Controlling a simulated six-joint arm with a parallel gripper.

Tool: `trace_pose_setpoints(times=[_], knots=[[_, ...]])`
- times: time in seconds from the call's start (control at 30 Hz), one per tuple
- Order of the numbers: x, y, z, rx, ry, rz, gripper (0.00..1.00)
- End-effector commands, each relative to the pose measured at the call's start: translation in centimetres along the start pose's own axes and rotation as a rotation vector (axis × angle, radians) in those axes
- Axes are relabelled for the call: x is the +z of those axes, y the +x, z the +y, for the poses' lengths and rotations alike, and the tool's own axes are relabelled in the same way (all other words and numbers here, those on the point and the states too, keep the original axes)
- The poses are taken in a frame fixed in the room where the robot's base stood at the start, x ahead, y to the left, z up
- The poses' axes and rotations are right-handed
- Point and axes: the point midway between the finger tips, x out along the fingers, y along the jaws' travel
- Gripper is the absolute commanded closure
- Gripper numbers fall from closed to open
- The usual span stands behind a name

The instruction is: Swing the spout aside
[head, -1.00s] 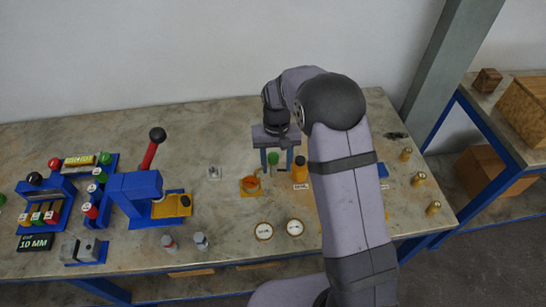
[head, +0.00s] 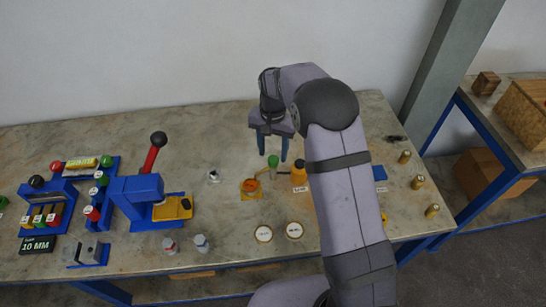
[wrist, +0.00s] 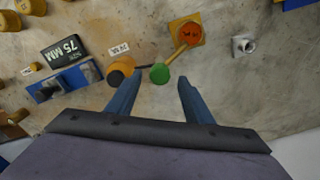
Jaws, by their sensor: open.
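The spout is a thin bar ending in a green knob (head: 273,161). It rises from a small yellow square base (head: 251,196) with an orange round top, and slants to the upper right in the head view. In the wrist view the green knob (wrist: 160,73) lies between and just ahead of the fingertips, with the yellow base (wrist: 196,24) beyond. My gripper (head: 272,157) is open and empty, its fingers pointing down near the knob. The wrist view shows my gripper (wrist: 159,80) with its fingers spread around the knob's line; contact cannot be told.
An orange cylinder with a black top (head: 298,173) stands close right of the knob; it is also near the left fingertip in the wrist view (wrist: 121,67). A small metal fitting (head: 214,176) and two round dials (head: 264,233) are nearby. A blue press (head: 137,190) stands left.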

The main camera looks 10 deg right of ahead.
Motion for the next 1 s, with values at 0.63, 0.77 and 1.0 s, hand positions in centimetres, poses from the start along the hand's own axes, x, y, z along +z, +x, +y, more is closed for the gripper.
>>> trace_pose_setpoints(times=[0.63,0.77,1.0], knots=[[0.0,4.3,0.0,-0.001,-0.001,0.001,0.53],[0.0,4.3,0.0,0.000,-0.001,0.001,0.65],[0.0,4.3,0.0,0.000,-0.001,0.001,1.00]])
